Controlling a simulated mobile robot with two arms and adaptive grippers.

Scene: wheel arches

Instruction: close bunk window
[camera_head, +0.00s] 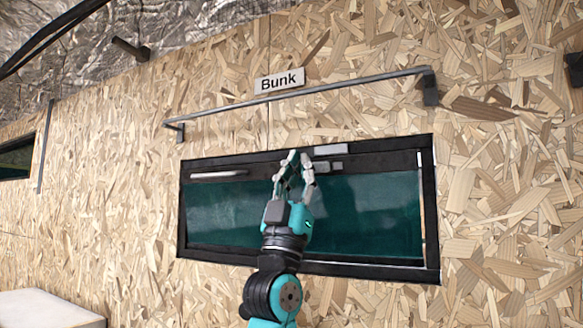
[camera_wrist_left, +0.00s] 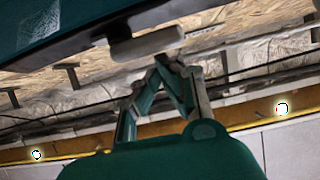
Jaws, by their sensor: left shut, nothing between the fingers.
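The bunk window (camera_head: 370,215) is a wide dark-framed window with a teal pane in the chipboard wall, under the "Bunk" sign (camera_head: 279,81). A bright strip shows along its right side; how far it stands open I cannot tell. A pale handle (camera_head: 218,174) is at its upper left, and another pale handle (camera_head: 330,149) is at its upper middle. My left gripper (camera_head: 299,158) is shut and empty in front of the top frame, just left of that middle handle. In the left wrist view, the fingertips (camera_wrist_left: 168,62) are close beside a pale handle (camera_wrist_left: 147,43); contact is unclear.
A metal rail (camera_head: 300,92) runs along the wall above the window, with brackets at both ends. A dark peg (camera_head: 131,49) sticks out at the upper left. Part of another dark window (camera_head: 16,158) shows at the left edge. A white surface (camera_head: 45,309) is at the lower left.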

